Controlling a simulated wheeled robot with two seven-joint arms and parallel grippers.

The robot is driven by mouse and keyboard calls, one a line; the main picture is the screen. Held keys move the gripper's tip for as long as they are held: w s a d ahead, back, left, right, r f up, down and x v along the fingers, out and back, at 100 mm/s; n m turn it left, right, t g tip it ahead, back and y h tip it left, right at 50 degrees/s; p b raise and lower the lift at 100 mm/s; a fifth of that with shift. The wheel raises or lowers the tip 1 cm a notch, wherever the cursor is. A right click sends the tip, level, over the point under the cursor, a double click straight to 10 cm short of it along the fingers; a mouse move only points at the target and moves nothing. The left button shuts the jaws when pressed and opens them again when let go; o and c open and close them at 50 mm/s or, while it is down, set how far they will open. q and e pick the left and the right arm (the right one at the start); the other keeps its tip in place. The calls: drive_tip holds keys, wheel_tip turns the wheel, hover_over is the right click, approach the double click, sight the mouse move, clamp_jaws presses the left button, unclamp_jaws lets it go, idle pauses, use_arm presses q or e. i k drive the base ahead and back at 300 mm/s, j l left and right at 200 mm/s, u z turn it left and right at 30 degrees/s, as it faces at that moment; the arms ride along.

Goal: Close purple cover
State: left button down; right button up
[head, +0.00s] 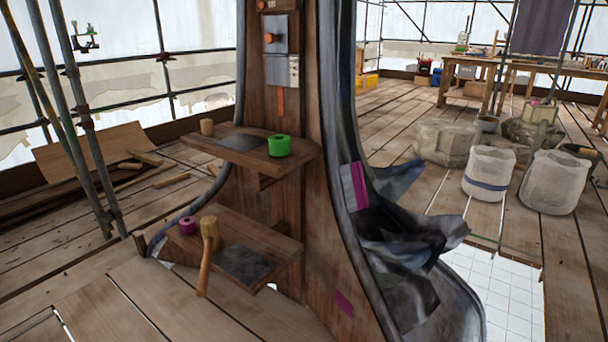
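A magenta strip (360,186) lies on the grey sheet metal at the right side of the wooden spire. A smaller magenta patch (344,303) is low on the spire's wooden face. A small magenta roll (187,226) stands on the lower shelf. I cannot tell which of these, if any, is the purple cover, or whether a cover is open. Crumpled dark grey sheet (415,232) sticks out to the right below the strip. Neither of my grippers is in view.
The upper shelf (225,143) holds a green roll (280,145); the lower shelf (270,238) holds a mallet (209,235). Two pale sacks (488,174) (553,182) stand right. White tiled ground (510,290) shows through a floor gap. Scaffold poles (84,120) stand left.

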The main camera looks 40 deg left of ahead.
sight(352, 184)
drive_tip(key=i+j+u, duration=0.15)
drive_tip(key=i+j, duration=0.15)
drive_tip(key=i+j+u, duration=0.1)
drive_tip(key=i+j, duration=0.15)
drive_tip(key=i, duration=0.25)
